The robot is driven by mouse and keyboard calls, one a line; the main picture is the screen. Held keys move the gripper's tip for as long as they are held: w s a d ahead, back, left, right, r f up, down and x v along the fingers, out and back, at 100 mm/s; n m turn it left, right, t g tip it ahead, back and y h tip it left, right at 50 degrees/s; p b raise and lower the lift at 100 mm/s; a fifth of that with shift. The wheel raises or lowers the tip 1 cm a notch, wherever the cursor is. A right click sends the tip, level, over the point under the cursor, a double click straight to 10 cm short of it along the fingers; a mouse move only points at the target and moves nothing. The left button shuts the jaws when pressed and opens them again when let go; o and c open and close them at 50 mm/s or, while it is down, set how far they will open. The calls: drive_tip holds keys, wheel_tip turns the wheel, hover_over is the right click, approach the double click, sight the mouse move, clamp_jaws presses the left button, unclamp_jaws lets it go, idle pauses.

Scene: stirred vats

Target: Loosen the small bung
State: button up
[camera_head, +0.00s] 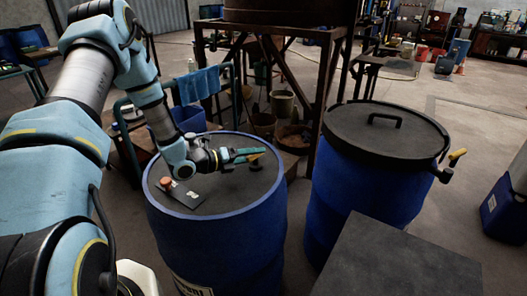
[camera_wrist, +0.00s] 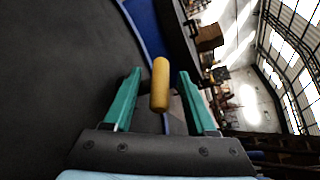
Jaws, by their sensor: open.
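My gripper (camera_head: 248,155) reaches low over the dark top of the left blue drum (camera_head: 215,235), with its green fingers pointing right. In the wrist view my gripper (camera_wrist: 159,76) is open. A yellow cylindrical handle (camera_wrist: 160,88) stands between the fingers, with a gap visible on each side. It also shows near the fingertips in the head view (camera_head: 260,150). A small dark fitting seems to sit by the fingertips on the lid; I cannot tell whether this is the small bung or how the handle joins it.
A dark plate (camera_head: 196,197) and an orange-red knob (camera_head: 166,183) are on the left drum's top. A second blue drum (camera_head: 350,200) with a handled dark lid (camera_head: 385,133) stands to the right. A grey tabletop (camera_head: 395,265) is in front. A steel frame stands behind.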

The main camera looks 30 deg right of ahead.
drive_tip(key=shift+p+x, duration=0.45)
drive_tip(key=shift+x, duration=1.6)
drive_tip(key=shift+c, duration=0.2)
clamp_jaws()
